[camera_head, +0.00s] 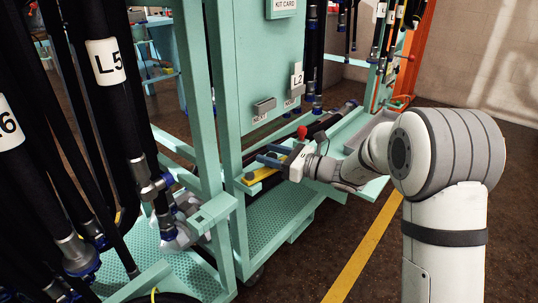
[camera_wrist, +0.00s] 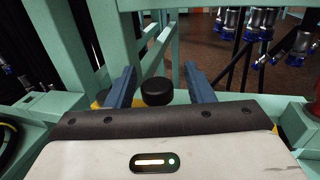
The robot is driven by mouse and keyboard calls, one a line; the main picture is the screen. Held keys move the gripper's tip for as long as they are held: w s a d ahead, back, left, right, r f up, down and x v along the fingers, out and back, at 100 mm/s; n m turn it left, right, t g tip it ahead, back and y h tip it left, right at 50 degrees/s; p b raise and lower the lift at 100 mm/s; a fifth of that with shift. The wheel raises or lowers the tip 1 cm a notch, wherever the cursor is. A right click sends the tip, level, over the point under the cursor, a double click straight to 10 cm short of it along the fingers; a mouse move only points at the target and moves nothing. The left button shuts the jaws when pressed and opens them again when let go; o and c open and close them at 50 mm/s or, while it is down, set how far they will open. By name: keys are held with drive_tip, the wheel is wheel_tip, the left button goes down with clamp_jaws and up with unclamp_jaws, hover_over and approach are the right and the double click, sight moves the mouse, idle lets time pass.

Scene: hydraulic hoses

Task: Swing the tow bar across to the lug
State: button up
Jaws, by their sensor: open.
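My gripper (camera_head: 268,156) is open in the head view, its two blue fingers pointing left over the edge of the teal cart. In the wrist view a black round knob (camera_wrist: 157,91) lies between the open fingers, and they look apart from it on both sides. A yellow bar (camera_head: 262,175), likely the tow bar, shows below the fingers in the head view; a bit of yellow also shows in the wrist view (camera_wrist: 101,98). Most of the bar is hidden by my gripper. A teal bracket (camera_head: 214,208) stands on the left cart's corner post; I cannot tell if it is the lug.
Teal upright posts (camera_head: 233,140) stand close beyond the fingers. A red knob (camera_head: 301,132) is beside my wrist. Black hoses hang at left, one tagged L5 (camera_head: 107,62). A grey tray (camera_head: 372,135) lies on the right ledge. The floor by the yellow line (camera_head: 365,250) is clear.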

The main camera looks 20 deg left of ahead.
clamp_jaws()
idle(0.3)
